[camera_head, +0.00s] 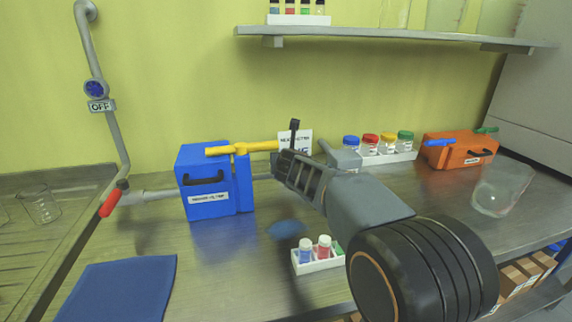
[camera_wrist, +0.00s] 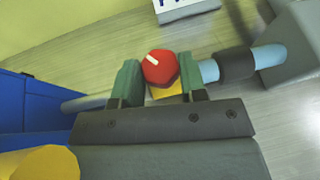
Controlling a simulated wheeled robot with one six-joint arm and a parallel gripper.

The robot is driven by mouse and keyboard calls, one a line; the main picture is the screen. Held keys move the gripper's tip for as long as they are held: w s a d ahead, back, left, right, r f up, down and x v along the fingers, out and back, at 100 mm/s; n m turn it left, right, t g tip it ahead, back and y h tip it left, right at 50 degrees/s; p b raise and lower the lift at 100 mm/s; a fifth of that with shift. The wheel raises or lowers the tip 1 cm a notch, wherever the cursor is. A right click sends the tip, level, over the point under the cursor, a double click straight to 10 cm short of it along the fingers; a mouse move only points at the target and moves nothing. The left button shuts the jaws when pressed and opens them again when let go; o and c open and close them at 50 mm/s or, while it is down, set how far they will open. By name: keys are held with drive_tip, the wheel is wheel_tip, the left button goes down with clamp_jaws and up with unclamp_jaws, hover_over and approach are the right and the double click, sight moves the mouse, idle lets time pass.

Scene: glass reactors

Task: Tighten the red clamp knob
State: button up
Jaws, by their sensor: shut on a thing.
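The red clamp knob (camera_wrist: 160,67) shows in the wrist view as a small red cap with a white stripe. A bit of yellow (camera_wrist: 166,91) shows just below it. My gripper (camera_wrist: 160,76) has one green finger on each side of the knob and is shut on it. In the head view my gripper (camera_head: 284,165) reaches to the right side of the blue box (camera_head: 190,208), below its yellow handle (camera_head: 232,149). The knob is hidden there behind my gripper. A pale blue pipe (camera_wrist: 208,70) with a dark collar (camera_wrist: 235,63) runs to the right of my gripper.
A small white rack with capped vials (camera_head: 312,267) stands in front. Several capped jars (camera_head: 370,145) stand at the back. An orange box (camera_head: 458,152) and a glass beaker (camera_head: 499,190) are at the right. A blue mat (camera_head: 118,290) lies at the front left.

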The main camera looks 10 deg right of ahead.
idle(0.3)
drive_tip(key=o, duration=0.9)
drive_tip(key=p+v, duration=0.3)
drive_tip(key=v, duration=1)
drive_tip(key=shift+s+a, duration=0.1)
drive_tip(key=shift+s, duration=0.3)
drive_tip(key=shift+r, duration=0.15)
